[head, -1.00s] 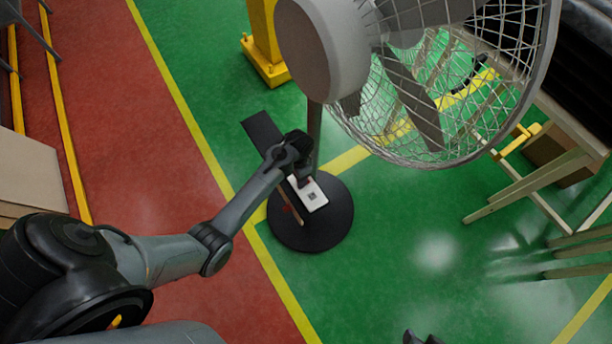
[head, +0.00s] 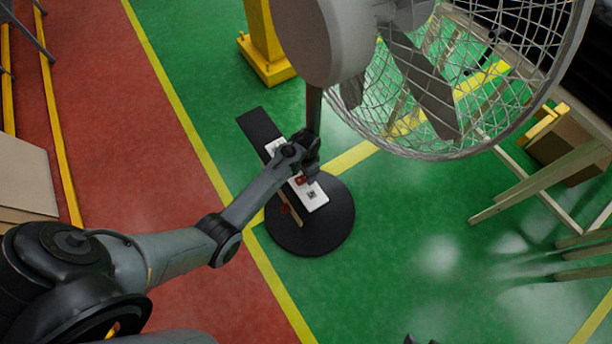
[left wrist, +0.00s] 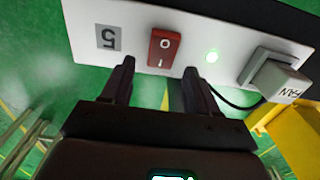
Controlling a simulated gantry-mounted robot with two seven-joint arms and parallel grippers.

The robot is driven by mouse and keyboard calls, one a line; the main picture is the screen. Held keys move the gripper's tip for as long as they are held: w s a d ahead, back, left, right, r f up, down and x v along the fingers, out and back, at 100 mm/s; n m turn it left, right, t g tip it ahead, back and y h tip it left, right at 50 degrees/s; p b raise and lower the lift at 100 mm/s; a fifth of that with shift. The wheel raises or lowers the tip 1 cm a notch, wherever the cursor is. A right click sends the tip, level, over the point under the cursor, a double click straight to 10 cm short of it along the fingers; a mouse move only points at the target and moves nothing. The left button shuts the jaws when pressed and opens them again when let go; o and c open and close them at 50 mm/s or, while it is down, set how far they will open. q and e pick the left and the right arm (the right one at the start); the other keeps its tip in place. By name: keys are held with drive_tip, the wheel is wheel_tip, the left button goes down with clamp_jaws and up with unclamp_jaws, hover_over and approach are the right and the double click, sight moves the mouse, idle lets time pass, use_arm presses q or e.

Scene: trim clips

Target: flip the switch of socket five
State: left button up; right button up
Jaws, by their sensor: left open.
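I cannot tell which side of the rocker is pressed. In the head view the panel (head: 317,198) is on a dark board, with the switch (head: 299,181) partly showing. My left gripper (left wrist: 160,75) is open and empty, its fingertips just short of the panel, either side of the switch's near end. It also shows in the head view (head: 311,175).
A large caged fan (head: 430,90) stands over the round black base (head: 335,220), its pole close beside my gripper. A yellow post (head: 262,45) is behind. Wooden frames (head: 530,185) stand at right. Dark tips at the bottom edge may be my right gripper.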

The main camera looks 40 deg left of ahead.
use_arm(q)
drive_tip(key=shift+f, duration=0.95)
drive_tip(key=shift+c, duration=0.4)
